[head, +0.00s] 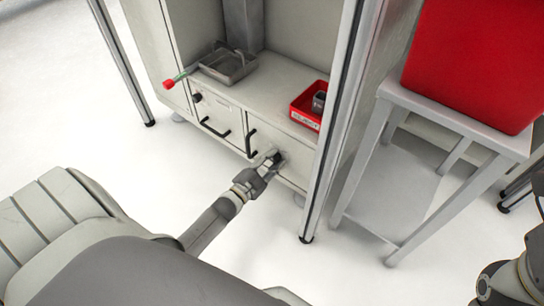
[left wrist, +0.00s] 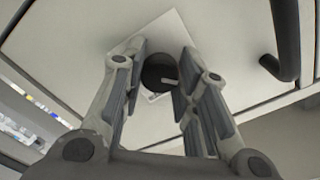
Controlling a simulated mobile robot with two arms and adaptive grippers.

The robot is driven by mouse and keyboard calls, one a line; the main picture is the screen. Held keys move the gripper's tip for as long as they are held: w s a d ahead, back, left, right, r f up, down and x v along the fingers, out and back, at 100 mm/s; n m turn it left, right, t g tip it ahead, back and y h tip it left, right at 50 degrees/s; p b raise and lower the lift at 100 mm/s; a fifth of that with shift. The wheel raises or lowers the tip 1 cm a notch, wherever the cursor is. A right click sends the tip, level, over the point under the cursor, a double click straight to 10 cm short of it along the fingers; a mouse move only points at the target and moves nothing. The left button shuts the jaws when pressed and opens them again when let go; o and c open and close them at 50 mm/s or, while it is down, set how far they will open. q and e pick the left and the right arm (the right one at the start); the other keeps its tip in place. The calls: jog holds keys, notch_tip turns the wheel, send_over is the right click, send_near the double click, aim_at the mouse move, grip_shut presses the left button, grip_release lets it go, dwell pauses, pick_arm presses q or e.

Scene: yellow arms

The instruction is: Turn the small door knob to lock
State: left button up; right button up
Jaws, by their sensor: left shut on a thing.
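The small door knob (left wrist: 158,70) is round and black with a pale mark on its face. It sits on a light square plate on the cabinet door (left wrist: 85,35) in the left wrist view. My left gripper (head: 272,160) reaches the front of the cabinet in the head view and covers the knob there. My right gripper is not seen; only part of my right arm shows at the lower right of the head view.
A black door handle (head: 251,143) is left of my gripper. A drawer handle (head: 214,128) and another dark knob (head: 197,97) are further left. A metal tray (head: 229,65) and a red bin (head: 308,108) rest on the cabinet top. A frame post (head: 331,130) stands close on the right.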

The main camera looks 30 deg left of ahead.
pick_arm(q)
jog(key=shift+f, duration=0.1)
jog(key=o, duration=1)
jog(key=shift+s, duration=0.15)
jog(key=s, duration=0.8)
jog(key=s+a, duration=0.1)
jog(key=s, duration=0.2)
jog(key=shift+s, duration=0.4)
